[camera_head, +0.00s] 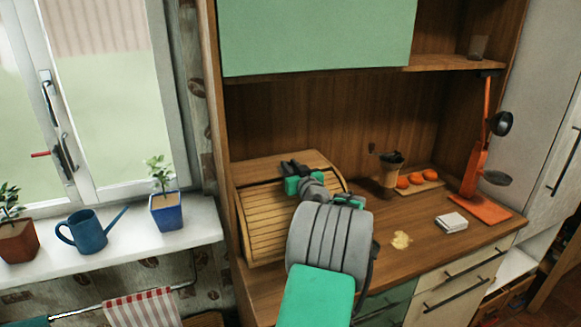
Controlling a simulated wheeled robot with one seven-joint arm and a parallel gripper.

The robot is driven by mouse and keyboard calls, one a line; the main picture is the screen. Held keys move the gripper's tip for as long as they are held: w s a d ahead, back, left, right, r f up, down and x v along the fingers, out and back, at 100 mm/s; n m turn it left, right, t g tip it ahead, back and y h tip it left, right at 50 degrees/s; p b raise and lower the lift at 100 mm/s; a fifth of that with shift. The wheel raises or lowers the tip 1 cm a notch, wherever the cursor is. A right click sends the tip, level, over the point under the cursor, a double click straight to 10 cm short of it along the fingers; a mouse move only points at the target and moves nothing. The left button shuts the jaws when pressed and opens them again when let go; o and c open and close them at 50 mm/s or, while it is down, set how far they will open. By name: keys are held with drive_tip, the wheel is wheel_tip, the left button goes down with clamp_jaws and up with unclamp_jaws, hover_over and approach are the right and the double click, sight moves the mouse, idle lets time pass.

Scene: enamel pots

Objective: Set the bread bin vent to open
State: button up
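The bread bin (262,222) is a wooden box with a slatted roll front, standing at the left end of the wooden counter. My arm reaches up in front of it and hides much of its right part. My gripper (293,168) is small and dark at the bin's upper edge, near its top board. I cannot tell whether it touches the bin. Its fingers are too small and too dark to show whether they are open or shut. I cannot make out the vent or its setting.
On the counter are a cup with a dark top (390,172), orange fruit on a board (432,186), a yellowish spill (401,240), a white stack (451,222) and an orange stand (480,190). A green cabinet door (317,35) hangs above. The windowsill (200,222) holds plants.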

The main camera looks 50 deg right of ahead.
clamp_jaws()
idle(0.8)
